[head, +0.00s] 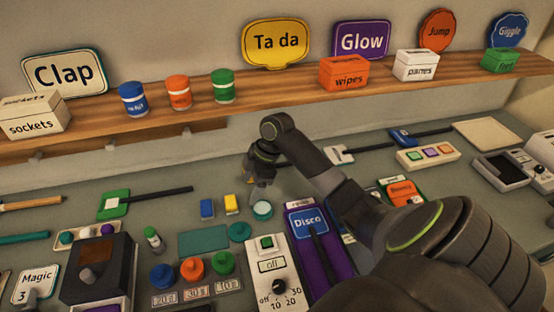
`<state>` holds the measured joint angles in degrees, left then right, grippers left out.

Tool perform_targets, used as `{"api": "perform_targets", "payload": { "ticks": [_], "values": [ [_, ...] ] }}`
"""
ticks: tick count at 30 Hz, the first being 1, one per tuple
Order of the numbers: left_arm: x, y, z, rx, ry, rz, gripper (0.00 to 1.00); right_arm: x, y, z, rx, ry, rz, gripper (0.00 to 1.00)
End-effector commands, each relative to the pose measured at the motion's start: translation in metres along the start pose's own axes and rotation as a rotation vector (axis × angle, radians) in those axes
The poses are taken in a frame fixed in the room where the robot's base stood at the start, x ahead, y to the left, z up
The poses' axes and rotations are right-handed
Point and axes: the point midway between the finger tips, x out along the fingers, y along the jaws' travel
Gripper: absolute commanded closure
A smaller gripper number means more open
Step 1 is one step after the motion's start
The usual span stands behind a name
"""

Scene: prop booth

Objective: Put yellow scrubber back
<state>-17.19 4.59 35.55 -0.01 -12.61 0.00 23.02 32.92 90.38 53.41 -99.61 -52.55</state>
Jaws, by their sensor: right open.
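A small yellow block (231,202), which looks like the yellow scrubber, stands on the grey-green bench beside a similar blue block (207,208). My right gripper (262,190) points down just to the right of the yellow block. It is open, and I see nothing held in it. A small round pale-teal dish (262,210) sits close below the fingertips. I cannot tell the exact height of the fingers above the bench. My left gripper is not in view.
A teal mat (204,244) lies in front of the blocks. A dial box (272,275) and a purple Disco box (315,250) stand at the front. Round knobs (193,268) stand front left. A wooden shelf (290,95) with boxes and signs runs behind my right arm.

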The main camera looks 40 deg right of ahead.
Motion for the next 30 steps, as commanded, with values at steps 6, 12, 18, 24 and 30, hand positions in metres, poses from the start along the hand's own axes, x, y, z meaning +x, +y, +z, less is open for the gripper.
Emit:
{"api": "perform_targets", "payload": {
  "ticks": [6, 12, 18, 24, 30],
  "values": [
    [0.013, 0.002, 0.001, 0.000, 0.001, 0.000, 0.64, -0.014, 0.000, 0.041, 0.001, -0.005, 0.002, 0.28],
    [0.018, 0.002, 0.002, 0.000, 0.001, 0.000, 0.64, -0.025, 0.000, 0.064, 0.001, -0.002, 0.001, 0.28],
    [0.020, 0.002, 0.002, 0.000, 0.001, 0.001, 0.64, -0.029, 0.000, 0.072, -0.001, 0.000, 0.000, 0.28],
    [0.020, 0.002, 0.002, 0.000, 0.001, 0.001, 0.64, -0.030, 0.000, 0.072, -0.001, 0.001, 0.000, 0.28],
    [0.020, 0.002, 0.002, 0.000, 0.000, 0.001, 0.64, -0.030, 0.000, 0.072, -0.001, 0.001, 0.000, 0.28]
  ]
}}
